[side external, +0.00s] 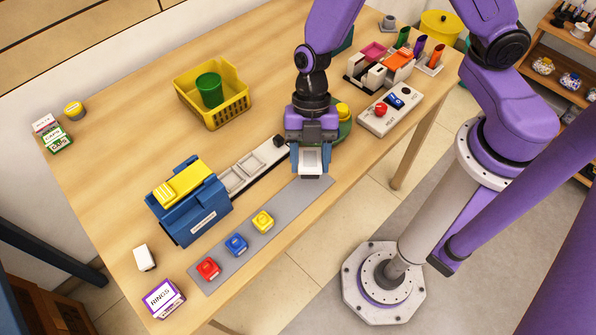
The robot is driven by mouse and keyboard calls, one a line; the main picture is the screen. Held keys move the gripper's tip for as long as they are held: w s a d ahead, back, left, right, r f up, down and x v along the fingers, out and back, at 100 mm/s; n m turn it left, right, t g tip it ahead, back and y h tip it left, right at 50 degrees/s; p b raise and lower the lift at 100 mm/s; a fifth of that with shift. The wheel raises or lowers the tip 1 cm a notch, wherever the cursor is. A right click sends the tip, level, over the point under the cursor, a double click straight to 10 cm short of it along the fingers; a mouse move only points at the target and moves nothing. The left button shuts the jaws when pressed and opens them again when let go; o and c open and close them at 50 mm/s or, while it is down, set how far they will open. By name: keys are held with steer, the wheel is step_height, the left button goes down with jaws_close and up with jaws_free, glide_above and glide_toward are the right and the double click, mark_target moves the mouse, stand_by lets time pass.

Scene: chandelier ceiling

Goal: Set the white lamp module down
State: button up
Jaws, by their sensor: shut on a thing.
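My gripper (311,172) points down near the far right end of a grey strip (292,207). Its two blue fingers are shut on the white lamp module (311,160), a small white block with a paler square face. I cannot tell whether the module touches the strip or hangs just above it. Red (208,268), blue (236,244) and yellow (262,221) modules sit in a row on the strip, to the lower left of my gripper.
A blue machine with a yellow top (189,205) and a pale track (240,178) lie left of my gripper. A yellow basket (237,113) stands behind. A control box with a red button (372,121) is at right. A white block (145,257) and RINGS box (163,299) stand front left.

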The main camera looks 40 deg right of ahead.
mark_target(300, 153)
steer(key=shift+w+a+f, duration=0.3)
steer(key=shift+w+f, duration=0.1)
steer(key=shift+f, duration=0.25)
steer(key=shift+w+a+f, duration=0.3)
steer(key=shift+w+f, duration=0.05)
steer(key=shift+f, duration=0.25)
steer(key=shift+w+a+f, duration=0.15)
steer(key=shift+f, duration=1.55)
steer(key=shift+f, duration=0.15)
steer(key=o, duration=1)
steer(key=v, duration=1.2)
steer(key=shift+r, duration=0.2)
